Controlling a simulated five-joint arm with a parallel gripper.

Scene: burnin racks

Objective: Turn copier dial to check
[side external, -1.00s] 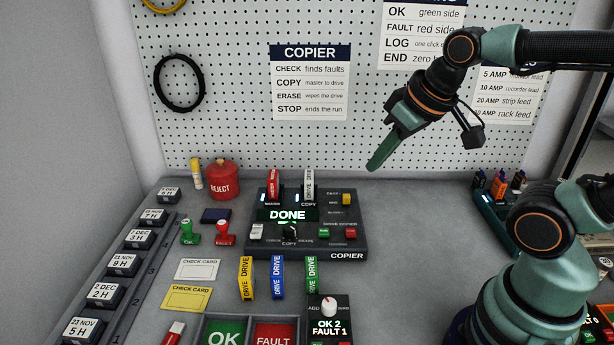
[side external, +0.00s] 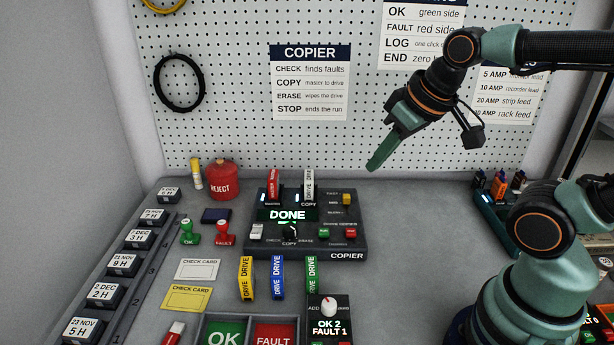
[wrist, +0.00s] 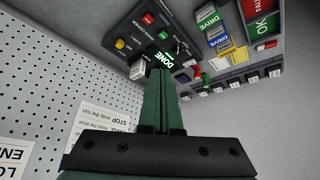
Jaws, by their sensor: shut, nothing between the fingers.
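The copier (side external: 340,242) is a dark box on the bench, with a lit display reading DONE (side external: 287,215). Its black dial (side external: 290,232) sits below the display, above the printed word COPY; I cannot tell exactly where its pointer aims. A red drive (side external: 273,184) and a white drive (side external: 309,185) stand upright at its back. My gripper (side external: 373,168) is shut and empty, in the air above and to the right of the copier, apart from it. In the wrist view, the shut green fingers (wrist: 160,100) overlap part of the copier (wrist: 147,32).
A pegboard (side external: 230,90) is behind. Bare bench (side external: 420,230) lies to the right.

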